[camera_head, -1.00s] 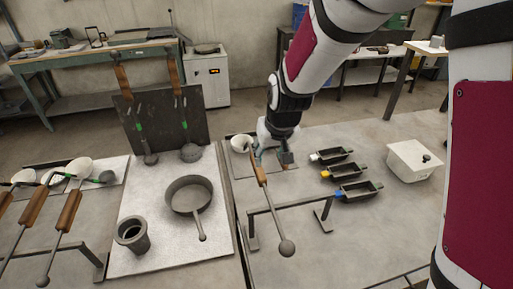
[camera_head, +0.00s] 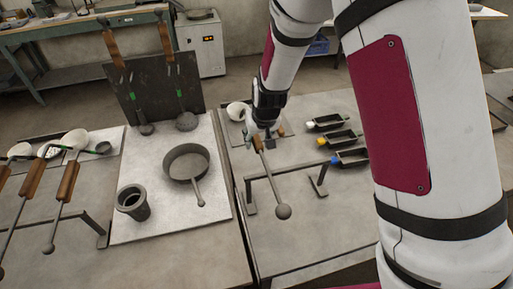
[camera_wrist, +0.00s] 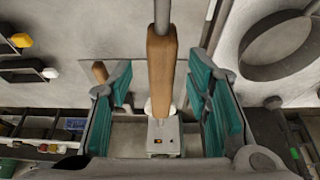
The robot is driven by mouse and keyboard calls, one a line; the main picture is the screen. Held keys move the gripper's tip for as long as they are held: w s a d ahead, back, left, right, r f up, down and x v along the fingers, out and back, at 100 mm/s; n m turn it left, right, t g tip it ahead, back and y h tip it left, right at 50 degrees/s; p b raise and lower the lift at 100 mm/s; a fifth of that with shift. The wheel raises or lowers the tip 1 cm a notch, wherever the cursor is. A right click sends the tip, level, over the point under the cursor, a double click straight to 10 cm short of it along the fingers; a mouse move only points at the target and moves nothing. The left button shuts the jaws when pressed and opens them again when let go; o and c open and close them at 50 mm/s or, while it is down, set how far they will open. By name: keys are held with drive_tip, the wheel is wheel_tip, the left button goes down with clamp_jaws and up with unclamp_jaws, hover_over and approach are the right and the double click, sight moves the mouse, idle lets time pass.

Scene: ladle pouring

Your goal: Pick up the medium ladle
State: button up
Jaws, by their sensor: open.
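A ladle with a wooden handle (camera_wrist: 161,75) lies across a low metal stand (camera_head: 290,173) right of the pale board. Its rod ends in a ball (camera_head: 283,211) toward the front, and a whitish bowl (camera_head: 237,111) shows at its far end. My gripper (camera_head: 262,133) is open at this handle. In the wrist view its teal finger pads stand on either side of the handle, with gaps both sides. Several other ladles lie on the left stand, with wooden handles (camera_head: 68,181) and white bowls (camera_head: 75,138). I cannot tell which ladle is the medium one by size.
A pale board (camera_head: 160,225) holds a round pan (camera_head: 186,162) and a dark cup (camera_head: 132,202). Two dark ladles (camera_head: 186,120) lean on an upright dark plate (camera_head: 155,88). Dark trays with coloured ends (camera_head: 333,122) stand right of my gripper. My arm hides the right side.

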drive_tip(key=shift+x, duration=1.7)
drive_tip(key=shift+c, duration=0.6)
clamp_jaws()
drive_tip(key=shift+w+a+r, duration=0.1)
